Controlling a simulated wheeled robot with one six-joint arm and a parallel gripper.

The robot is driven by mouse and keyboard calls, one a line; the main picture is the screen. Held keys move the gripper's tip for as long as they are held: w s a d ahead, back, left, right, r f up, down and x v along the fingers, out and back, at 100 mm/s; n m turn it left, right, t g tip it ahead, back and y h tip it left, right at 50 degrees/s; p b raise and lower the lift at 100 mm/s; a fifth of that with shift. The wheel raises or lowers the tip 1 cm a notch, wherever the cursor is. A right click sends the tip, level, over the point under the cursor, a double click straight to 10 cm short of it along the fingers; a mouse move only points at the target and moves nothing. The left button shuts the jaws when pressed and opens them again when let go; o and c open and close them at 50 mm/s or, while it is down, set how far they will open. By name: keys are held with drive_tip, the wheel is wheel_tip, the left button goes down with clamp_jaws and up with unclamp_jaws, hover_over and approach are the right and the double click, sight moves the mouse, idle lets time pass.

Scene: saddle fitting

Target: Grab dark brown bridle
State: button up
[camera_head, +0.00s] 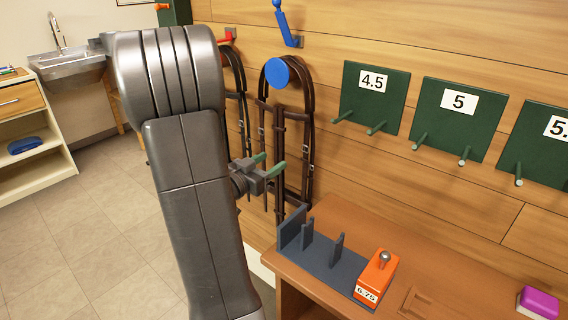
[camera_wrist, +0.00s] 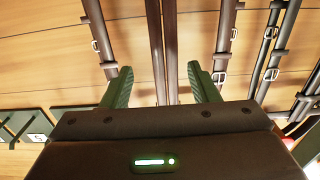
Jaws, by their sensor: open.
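A dark brown bridle (camera_head: 311,110) hangs on the wall below a round blue disc, its long straps reaching down behind the bench's left end. My gripper (camera_head: 270,166) is in front of its straps, with green fingertips spread apart. In the wrist view my open gripper (camera_wrist: 162,84) has two central straps of the bridle (camera_wrist: 156,45) showing between its fingers. Nothing is visibly clamped, and I cannot tell how deep the straps sit between the fingers. A second dark bridle (camera_head: 238,75) hangs to the left under a red hook, partly hidden by my arm.
A wooden bench (camera_head: 310,283) at lower right bears a dark blue-grey stand (camera_head: 325,270), an orange block (camera_head: 376,279) and a magenta block (camera_head: 539,301). Green peg boards (camera_head: 374,110) line the wall to the right. A sink (camera_head: 70,62) and open floor lie to the left.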

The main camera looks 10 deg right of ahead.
sight(284, 151)
drive_tip(key=shift+x, duration=1.15)
drive_tip(key=shift+w+b+x, duration=0.25)
drive_tip(key=shift+b+x, duration=0.1)
drive_tip(key=shift+x, duration=2.4)
drive_tip(key=shift+a, duration=0.25)
clamp_jaws()
